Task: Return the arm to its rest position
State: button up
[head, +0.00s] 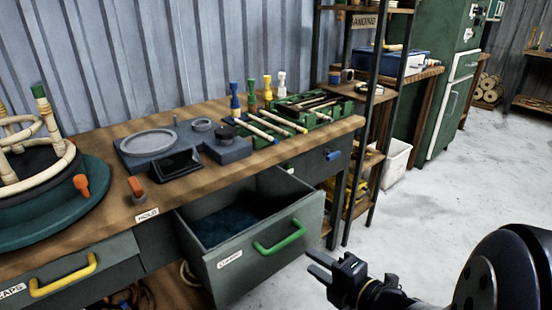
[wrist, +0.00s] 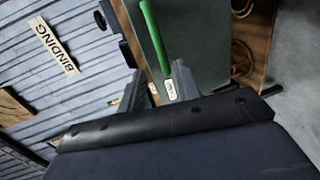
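My gripper (head: 312,262) is at the lower middle of the head view, in front of and to the right of the open drawer. Its two dark fingers are apart with nothing seen between them. The wrist view also shows the gripper (wrist: 152,75), with a gap between the fingers. My dark arm comes in from the lower right of the head view. The drawer (head: 262,262) is pulled out and has a green handle (head: 280,238). That green handle also shows in the wrist view (wrist: 156,38), beyond the fingers. The gripper looks apart from the handle in the head view.
The wooden bench (head: 120,212) holds a grey fixture (head: 150,145), a green tray of rods (head: 312,108) and a round rattan jig (head: 50,200). A shut drawer with a yellow handle (head: 62,276) is at left. A shelf rack (head: 370,110) stands right of the bench. Pale floor (head: 440,200) is clear.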

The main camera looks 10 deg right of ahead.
aim_at(284, 241)
jog(key=shift+b+x, duration=1.4)
jog(key=shift+x, duration=4)
jog(key=shift+f, duration=0.1)
